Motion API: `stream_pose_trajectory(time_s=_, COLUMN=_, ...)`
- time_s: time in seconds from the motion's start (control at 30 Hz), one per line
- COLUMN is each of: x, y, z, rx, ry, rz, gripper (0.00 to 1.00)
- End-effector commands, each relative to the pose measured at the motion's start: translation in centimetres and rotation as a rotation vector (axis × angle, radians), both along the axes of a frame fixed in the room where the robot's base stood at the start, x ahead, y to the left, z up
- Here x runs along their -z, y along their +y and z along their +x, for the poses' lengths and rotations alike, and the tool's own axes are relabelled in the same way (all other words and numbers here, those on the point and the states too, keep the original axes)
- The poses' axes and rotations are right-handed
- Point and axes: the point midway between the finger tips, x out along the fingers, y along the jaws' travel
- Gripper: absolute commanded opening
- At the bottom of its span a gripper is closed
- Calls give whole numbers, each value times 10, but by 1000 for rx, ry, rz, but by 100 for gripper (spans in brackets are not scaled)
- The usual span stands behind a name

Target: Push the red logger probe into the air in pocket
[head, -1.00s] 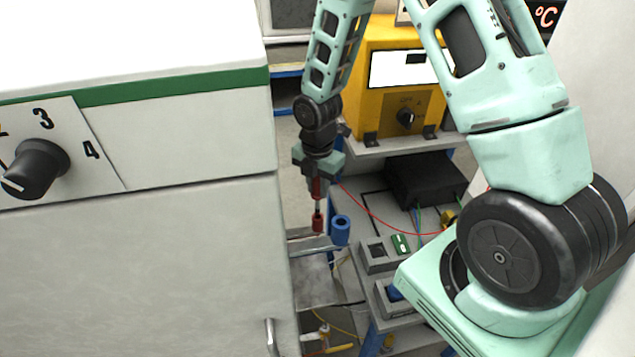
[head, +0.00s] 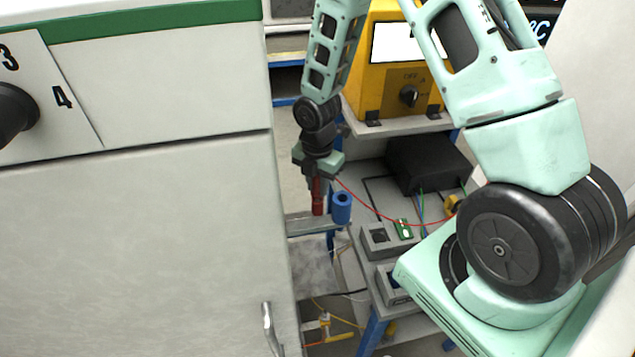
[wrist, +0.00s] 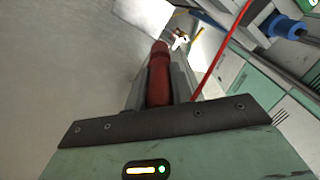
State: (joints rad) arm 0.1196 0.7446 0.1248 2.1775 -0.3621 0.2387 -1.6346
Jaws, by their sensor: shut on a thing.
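My gripper (head: 317,186) is shut on the red logger probe (head: 317,183) and points down at the end of the arm. In the wrist view the probe (wrist: 159,80) lies between the fingers. No label on either pocket is readable.
A large white cabinet (head: 140,240) with a handle (head: 270,328) stands close on the left. A red wire (head: 375,212) trails right from the gripper. A yellow instrument (head: 385,65), a black box (head: 428,163) and grey sockets (head: 380,238) are to the right.

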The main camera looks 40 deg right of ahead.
Motion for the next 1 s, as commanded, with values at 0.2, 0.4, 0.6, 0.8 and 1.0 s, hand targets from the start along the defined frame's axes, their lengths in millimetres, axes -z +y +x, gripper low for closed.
stream_pose_trajectory(time_s=0.2, x=0, y=0, z=0, rx=0, ry=0, rz=0, gripper=0)
stream_pose_trajectory(time_s=0.4, x=0, y=0, z=0, rx=0, ry=0, rz=0, gripper=48)
stream_pose_trajectory(time_s=0.6, x=0, y=0, z=0, rx=0, ry=0, rz=0, gripper=48)
stream_pose_trajectory(time_s=0.8, x=-11, y=0, z=1, rx=1, ry=-3, rz=1, gripper=48)
stream_pose_trajectory(time_s=1.0, x=-48, y=-1, z=2, rx=2, ry=-7, rz=1, gripper=48)
